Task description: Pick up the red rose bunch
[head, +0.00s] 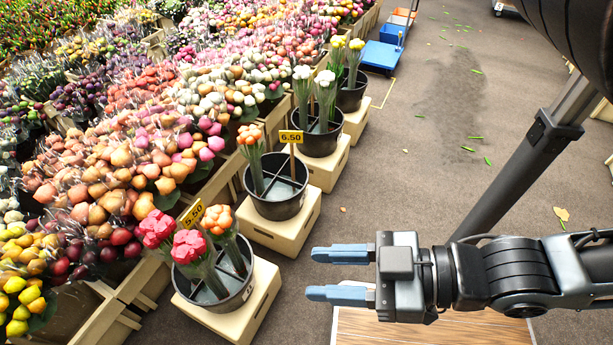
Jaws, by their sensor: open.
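Two red-pink bunches (188,246) (156,228) and an orange bunch (217,219) stand upright in the nearest black bucket (237,298). The front bunch looks redder and the left one pinker; I cannot tell for certain which flowers are roses. Their lower stems are partly hidden by the bucket's rim. My gripper (312,274) is open and empty, with its two blue fingers pointing left toward this bucket. It is to the right of the bunches and apart from them.
The bucket stands on a cream box (262,302). More black buckets (280,207) (318,142) with orange, white and yellow bunches line up behind it. Crowded flower displays (110,170) fill the left. Price signs (291,136) (193,214) stick up by the buckets.

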